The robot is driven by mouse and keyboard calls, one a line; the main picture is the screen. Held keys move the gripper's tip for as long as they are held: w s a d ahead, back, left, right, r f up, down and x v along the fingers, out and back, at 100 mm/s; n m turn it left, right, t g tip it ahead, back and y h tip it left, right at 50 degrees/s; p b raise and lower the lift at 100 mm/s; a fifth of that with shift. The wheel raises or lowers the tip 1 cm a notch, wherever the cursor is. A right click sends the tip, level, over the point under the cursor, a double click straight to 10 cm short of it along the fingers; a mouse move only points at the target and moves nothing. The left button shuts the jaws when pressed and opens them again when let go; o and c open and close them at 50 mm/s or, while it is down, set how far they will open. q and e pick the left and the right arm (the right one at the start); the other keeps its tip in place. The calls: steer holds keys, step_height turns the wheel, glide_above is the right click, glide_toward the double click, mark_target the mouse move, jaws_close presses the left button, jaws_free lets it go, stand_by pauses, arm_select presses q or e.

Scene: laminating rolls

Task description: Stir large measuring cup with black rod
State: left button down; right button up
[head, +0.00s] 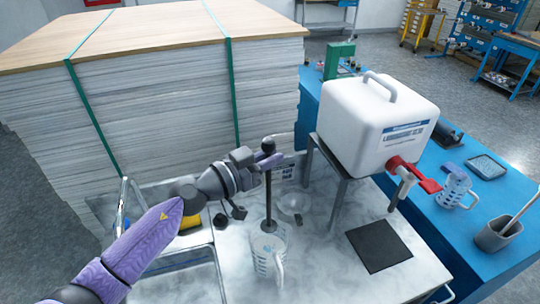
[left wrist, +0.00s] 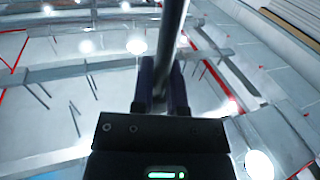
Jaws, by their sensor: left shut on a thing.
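My left gripper (head: 268,161) is shut on the black rod (head: 268,195), just below its round top knob. The rod hangs upright, and its lower end meets the mouth of a clear measuring cup (head: 264,266) on the pale marbled worktop. I cannot tell how deep the rod reaches into the cup. The cup's handle faces right. In the left wrist view, which looks up at the ceiling, the rod (left wrist: 172,40) rises between the two fingers. My right gripper is not in view.
A white canister (head: 365,125) with a red tap (head: 428,185) stands on a metal stand to the right. A black mat (head: 379,247) lies right of the cup. Another measuring cup (head: 453,191) and a grey pot (head: 497,238) stand on the blue bench. A sink is at left.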

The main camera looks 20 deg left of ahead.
mark_target(268, 216)
arm_select(q)
step_height(268, 216, down, 18)
steer(key=b, duration=1.3)
steer(key=shift+w+r, duration=0.15)
steer(key=shift+r, duration=0.1)
steer(key=shift+f+b, duration=0.5)
steer(key=shift+f, duration=0.1)
steer(key=shift+a, duration=0.1)
